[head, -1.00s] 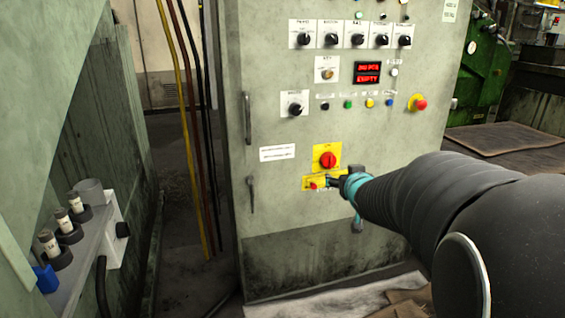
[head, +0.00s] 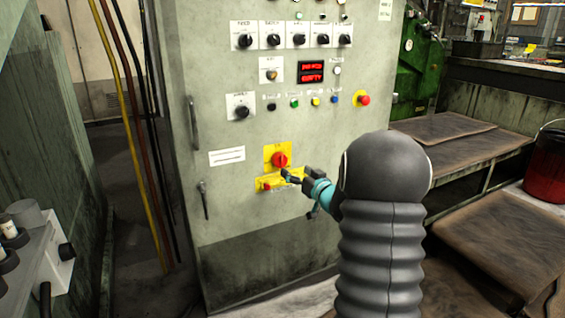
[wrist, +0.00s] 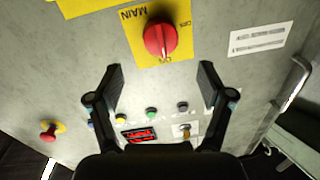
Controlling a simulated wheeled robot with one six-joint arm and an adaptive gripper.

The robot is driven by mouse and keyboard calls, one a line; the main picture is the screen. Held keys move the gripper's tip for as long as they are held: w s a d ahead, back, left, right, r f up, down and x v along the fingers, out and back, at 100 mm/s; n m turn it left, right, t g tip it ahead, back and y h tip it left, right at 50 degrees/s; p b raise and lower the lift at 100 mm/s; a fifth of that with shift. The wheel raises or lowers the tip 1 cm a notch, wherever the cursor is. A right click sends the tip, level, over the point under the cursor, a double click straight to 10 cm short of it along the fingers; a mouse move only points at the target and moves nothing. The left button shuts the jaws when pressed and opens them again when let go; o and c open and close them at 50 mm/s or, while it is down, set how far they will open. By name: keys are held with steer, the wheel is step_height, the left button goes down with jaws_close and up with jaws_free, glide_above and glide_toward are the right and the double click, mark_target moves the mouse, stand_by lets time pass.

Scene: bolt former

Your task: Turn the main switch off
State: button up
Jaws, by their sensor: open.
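The main switch is a red rotary knob (head: 280,160) on a yellow plate (head: 270,150), low on the grey cabinet front. In the wrist view the knob (wrist: 159,39) is upside down, beside the word MAIN, with its ridge seeming to lie toward the ON mark. My gripper (head: 289,177) is just below and right of the knob in the head view. In the wrist view my gripper (wrist: 161,80) has its fingers wide apart with nothing between them. The knob lies ahead of the fingertips, roughly centred between them, and I see no contact.
A second yellow plate (head: 290,184) with a small red part lies just below the switch, partly hidden by my gripper. Knobs, coloured buttons and a red display (head: 311,72) are higher up. A door handle (head: 193,123) stands out at the left. A red bucket (head: 545,165) is far right.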

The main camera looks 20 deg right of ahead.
mark_target(283, 162)
steer(key=w, duration=0.5)
steer(key=w+a, duration=0.1)
steer(key=w, duration=0.2)
steer(key=shift+w+p, duration=0.35)
steer(key=shift+p, duration=0.05)
steer(key=c, duration=1.2)
